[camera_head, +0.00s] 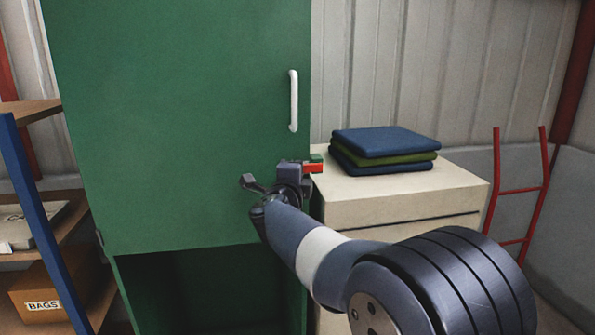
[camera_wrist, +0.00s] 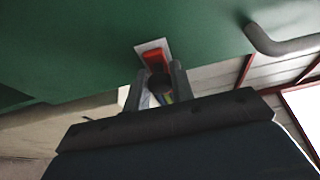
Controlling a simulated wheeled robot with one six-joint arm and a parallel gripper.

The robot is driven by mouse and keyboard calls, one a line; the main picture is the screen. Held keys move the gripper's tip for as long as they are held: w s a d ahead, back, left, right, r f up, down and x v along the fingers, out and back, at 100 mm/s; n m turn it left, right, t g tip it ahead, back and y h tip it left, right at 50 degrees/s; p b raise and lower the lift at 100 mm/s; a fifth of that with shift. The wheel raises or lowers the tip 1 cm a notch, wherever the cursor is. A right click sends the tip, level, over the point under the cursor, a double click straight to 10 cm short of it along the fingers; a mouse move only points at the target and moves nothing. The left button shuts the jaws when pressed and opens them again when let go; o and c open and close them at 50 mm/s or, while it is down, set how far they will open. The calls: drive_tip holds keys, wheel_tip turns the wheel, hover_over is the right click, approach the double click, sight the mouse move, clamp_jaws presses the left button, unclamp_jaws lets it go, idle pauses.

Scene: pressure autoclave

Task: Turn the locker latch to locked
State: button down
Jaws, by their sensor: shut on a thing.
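The green locker (camera_head: 190,120) has its door closed above an open lower bay. Its latch is at the door's right edge. In the wrist view the latch (camera_wrist: 158,86) shows a dark round end between my fingers, with a red piece on a pale plate (camera_wrist: 152,54) just beyond.
A white door handle (camera_head: 293,101) is above the latch; it shows large in the wrist view. A cream cabinet (camera_head: 400,200) with folded cloths (camera_head: 385,147) stands close on the right. Shelves (camera_head: 40,215) stand left, and a red hand truck (camera_head: 518,190) stands far right.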

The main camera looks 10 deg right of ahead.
drive_tip(key=shift+r, duration=0.1)
idle(0.3)
drive_tip(key=c, duration=1.3)
unclamp_jaws()
drive_tip(key=b+v, duration=0.1)
drive_tip(key=v, duration=0.9)
drive_tip(key=shift+s+a, duration=0.15)
drive_tip(key=shift+s, duration=0.2)
drive_tip(key=p+x, duration=0.1)
drive_tip(key=x, duration=0.9)
drive_tip(key=shift+w+d, duration=0.2)
drive_tip(key=shift+w, duration=0.15)
